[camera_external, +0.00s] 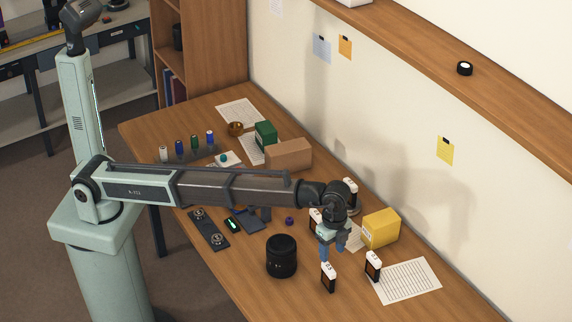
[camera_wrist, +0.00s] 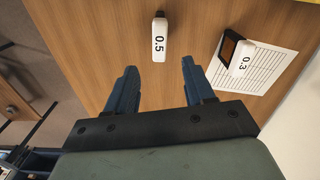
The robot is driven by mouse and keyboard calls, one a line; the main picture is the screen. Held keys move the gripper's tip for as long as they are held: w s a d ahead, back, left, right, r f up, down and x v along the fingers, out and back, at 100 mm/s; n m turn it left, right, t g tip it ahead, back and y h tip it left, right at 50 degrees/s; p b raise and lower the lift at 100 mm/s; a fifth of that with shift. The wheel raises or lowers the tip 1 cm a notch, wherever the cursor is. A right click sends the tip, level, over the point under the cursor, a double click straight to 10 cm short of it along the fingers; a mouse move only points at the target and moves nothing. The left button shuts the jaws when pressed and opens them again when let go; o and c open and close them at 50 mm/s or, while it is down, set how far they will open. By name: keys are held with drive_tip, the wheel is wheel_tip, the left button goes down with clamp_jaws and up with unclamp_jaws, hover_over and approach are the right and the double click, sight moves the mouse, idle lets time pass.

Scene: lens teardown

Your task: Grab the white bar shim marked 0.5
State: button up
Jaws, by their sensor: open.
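The white bar shim marked 0.5 (camera_wrist: 159,40) shows in the wrist view, ahead of and between my open fingers. In the external view it appears to be the white-topped dark piece (camera_external: 328,277) near the front of the table. My gripper (camera_wrist: 159,80) is open and empty, with blue fingers on either side of a clear gap. In the external view my gripper (camera_external: 333,252) hangs above the table just behind that piece. A similar shim marked 0.3 (camera_wrist: 242,58) stands to the right, at the edge of a printed sheet.
A black lens barrel (camera_external: 281,256) stands left of the shim. The 0.3 piece (camera_external: 373,265) and printed sheet (camera_external: 412,283) are on its right. A yellow box (camera_external: 381,229) and another white-topped piece (camera_external: 316,218) are behind. Bare wood surrounds the 0.5 shim.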

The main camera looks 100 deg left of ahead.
sight(330, 269)
drive_tip(key=shift+m, duration=1.2)
drive_tip(key=shift+f, duration=0.3)
wheel_tip(330, 269, down, 8)
drive_tip(key=shift+s+a+f, duration=0.1)
drive_tip(key=shift+s+f, duration=0.05)
drive_tip(key=shift+f, duration=2.45)
drive_tip(key=shift+c, duration=0.5)
clamp_jaws()
